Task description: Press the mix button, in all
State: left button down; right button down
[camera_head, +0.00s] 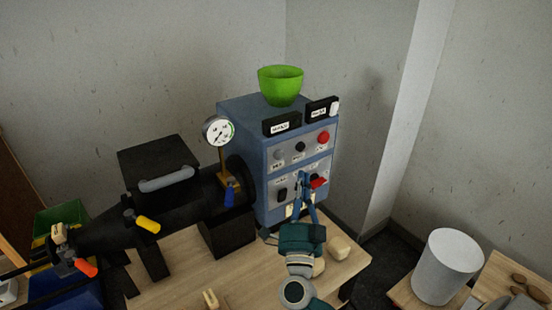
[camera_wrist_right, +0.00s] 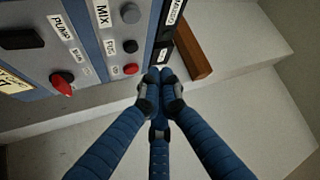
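The blue machine (camera_head: 245,130) stands on the wooden table with a green bowl (camera_head: 281,85) on top. Its upper grey panel has a grey button (camera_head: 279,155), a black button (camera_head: 300,147) and a red button (camera_head: 323,138). In the right wrist view the word MIX is readable beside the grey button (camera_wrist_right: 130,13), the black button (camera_wrist_right: 130,46) and the red button (camera_wrist_right: 130,69). My right gripper (camera_wrist_right: 160,76) has its fingertips together with nothing seen between them. In the head view it overlaps the lower panel; contact cannot be told. My left gripper is out of view.
The lower panel, labelled PUMP, has a red knob (camera_head: 319,183) and a black switch (camera_head: 282,195). A black cylinder assembly with a gauge (camera_head: 218,130) and coloured levers stands left. A white cylinder (camera_head: 447,267) stands at right. Pale lumps (camera_head: 338,248) lie near my right arm.

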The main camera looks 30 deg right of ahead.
aim_at(279, 155)
jog(key=shift+s+d+m+g+h, duration=0.15)
jog(key=shift+d+m+g+h, duration=0.25)
jog(key=shift+h, duration=0.1)
jog(key=w+b, duration=0.3)
jog(key=w, duration=0.5)
jog(key=shift+w+a, duration=0.4)
jog(key=shift+w, duration=0.1)
dwell(1.0)
jog(key=shift+w, duration=0.35)
jog(key=shift+w, duration=0.35)
dwell(0.6)
jog(key=shift+w+a+r, duration=0.1)
jog(key=shift+w+r, duration=0.05)
jog(key=shift+r, duration=0.3)
dwell(0.5)
